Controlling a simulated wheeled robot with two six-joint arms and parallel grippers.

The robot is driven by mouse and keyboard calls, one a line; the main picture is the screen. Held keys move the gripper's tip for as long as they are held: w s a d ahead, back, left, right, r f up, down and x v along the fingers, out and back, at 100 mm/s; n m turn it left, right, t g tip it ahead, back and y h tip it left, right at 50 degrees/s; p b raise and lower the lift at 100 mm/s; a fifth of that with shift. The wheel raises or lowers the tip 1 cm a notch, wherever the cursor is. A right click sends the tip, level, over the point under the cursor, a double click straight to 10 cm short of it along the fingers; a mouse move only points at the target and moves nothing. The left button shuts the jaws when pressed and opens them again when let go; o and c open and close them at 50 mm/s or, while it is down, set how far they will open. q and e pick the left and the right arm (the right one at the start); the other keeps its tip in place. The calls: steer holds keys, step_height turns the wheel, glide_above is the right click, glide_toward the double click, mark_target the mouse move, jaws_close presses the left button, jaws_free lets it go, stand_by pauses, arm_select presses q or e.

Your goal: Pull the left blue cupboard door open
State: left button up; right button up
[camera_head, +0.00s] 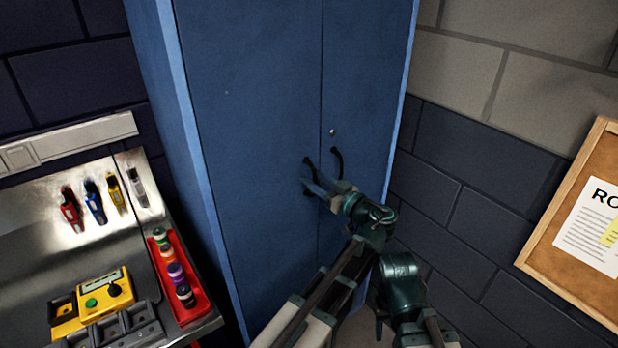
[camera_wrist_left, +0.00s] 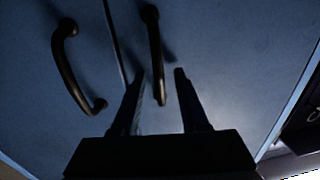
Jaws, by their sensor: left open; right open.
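The left blue cupboard door (camera_head: 255,120) is shut, flush with the right door (camera_head: 362,75) along a vertical seam. Its dark curved handle (camera_head: 309,163) sits near the seam, partly hidden by my left gripper (camera_head: 312,184). In the left wrist view, the open fingers of my left gripper (camera_wrist_left: 157,85) point at the door. The lower end of the left door's handle (camera_wrist_left: 154,50) lies between them, with gaps on both sides. I cannot tell contact with the door. The right door's handle (camera_wrist_left: 68,70) is outside the fingers. My right gripper's fingers do not show.
A metal workbench (camera_head: 60,240) stands left of the cupboard, with a red tray of small bottles (camera_head: 190,300) and a yellow device (camera_head: 92,300). A small round lock (camera_head: 332,132) is above the right handle. A cork board (camera_head: 570,220) hangs on the right wall.

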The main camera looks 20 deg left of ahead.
arm_select(q)
jaws_close()
stand_by(1.4)
